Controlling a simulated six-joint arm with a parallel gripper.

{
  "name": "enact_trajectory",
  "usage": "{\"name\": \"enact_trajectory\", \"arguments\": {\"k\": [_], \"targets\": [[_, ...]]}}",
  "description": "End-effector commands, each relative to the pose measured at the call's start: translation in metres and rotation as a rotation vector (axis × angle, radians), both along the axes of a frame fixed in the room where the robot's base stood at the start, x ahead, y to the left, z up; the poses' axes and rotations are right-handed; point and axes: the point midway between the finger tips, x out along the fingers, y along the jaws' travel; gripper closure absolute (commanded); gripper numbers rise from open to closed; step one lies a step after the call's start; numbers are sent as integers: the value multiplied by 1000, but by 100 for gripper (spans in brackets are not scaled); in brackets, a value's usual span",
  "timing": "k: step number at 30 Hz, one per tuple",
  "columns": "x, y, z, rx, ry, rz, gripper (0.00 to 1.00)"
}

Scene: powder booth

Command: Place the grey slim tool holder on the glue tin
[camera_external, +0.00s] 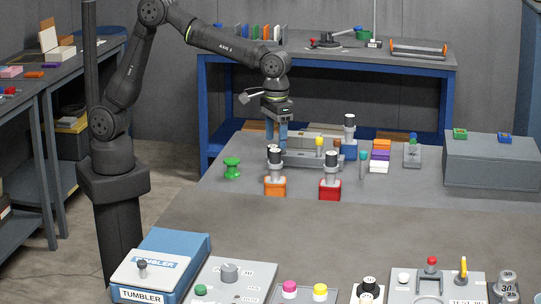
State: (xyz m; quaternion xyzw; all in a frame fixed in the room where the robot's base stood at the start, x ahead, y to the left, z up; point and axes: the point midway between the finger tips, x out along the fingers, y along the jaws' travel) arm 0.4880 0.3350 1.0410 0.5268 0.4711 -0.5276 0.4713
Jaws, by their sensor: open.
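My gripper (277,148) points down over the back left of the grey table, its blue fingers apart. It is above or behind the left end of a long, low grey holder (308,162), which looks like the slim tool holder. Dark, yellow-topped and brown upright pieces show at this holder. The fingers partly hide its left end, and I cannot tell whether they touch it. An orange-based piece with a black-and-white top (275,188) stands in front of it. I cannot tell which thing is the glue tin; none shows a readable glue label.
A red-based piece (330,189) and a green spool (232,168) stand nearby. A blue-based piece (350,150), stacked coloured blocks (380,158) and a large grey box (491,164) lie to the right. The table's middle (330,230) is clear; devices line the front.

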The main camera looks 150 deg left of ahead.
Motion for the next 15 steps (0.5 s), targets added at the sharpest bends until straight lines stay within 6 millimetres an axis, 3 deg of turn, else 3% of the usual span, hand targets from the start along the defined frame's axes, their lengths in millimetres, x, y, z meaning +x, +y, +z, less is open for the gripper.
{"name": "enact_trajectory", "arguments": {"k": [6,15], "targets": [[0,0,29,1,-1,0,39],[0,0,35,-1,1,0,39]]}}
